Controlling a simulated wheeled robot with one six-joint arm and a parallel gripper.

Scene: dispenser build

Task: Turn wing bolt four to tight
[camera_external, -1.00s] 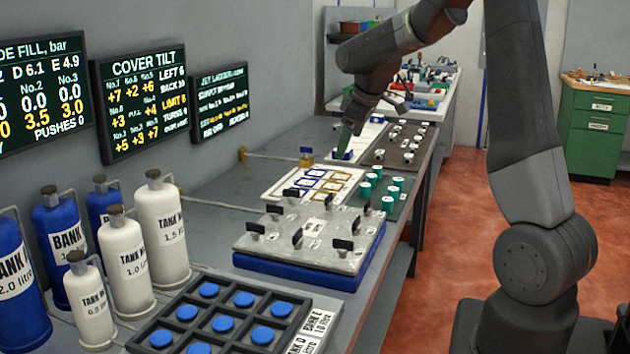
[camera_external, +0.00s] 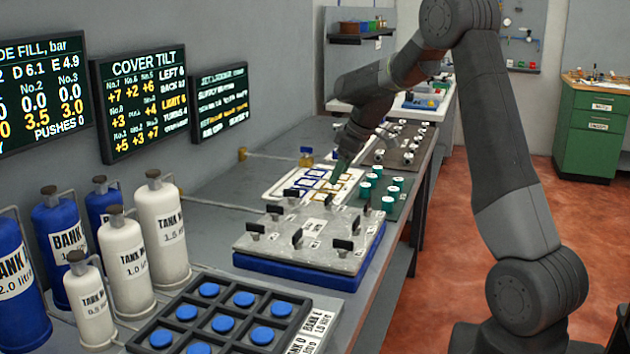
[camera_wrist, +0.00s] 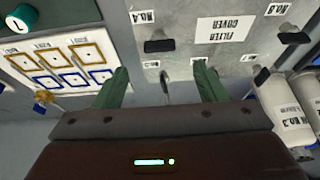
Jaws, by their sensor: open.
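The grey filter cover (camera_external: 282,250) lies on a blue base (camera_external: 290,276) on the bench, with several black-winged wing bolts around it. In the wrist view, a label that seems to read No.4 (camera_wrist: 142,17) lies on the cover (camera_wrist: 190,45), near a wing bolt (camera_wrist: 160,45). I cannot tell for sure that this bolt is number four. My gripper (camera_external: 342,172) is above the far side of the cover, by the printed card. Its two green fingers (camera_wrist: 160,84) are wide apart. A thin grey piece shows between them; I cannot tell what it is.
A card with blue and yellow frames (camera_external: 285,190) lies behind the cover. Green-capped parts (camera_external: 377,170) stand to its right. White tanks (camera_external: 160,230) and a tray of blue buttons (camera_external: 185,325) are in front. The COVER TILT display (camera_external: 140,97) hangs on the wall.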

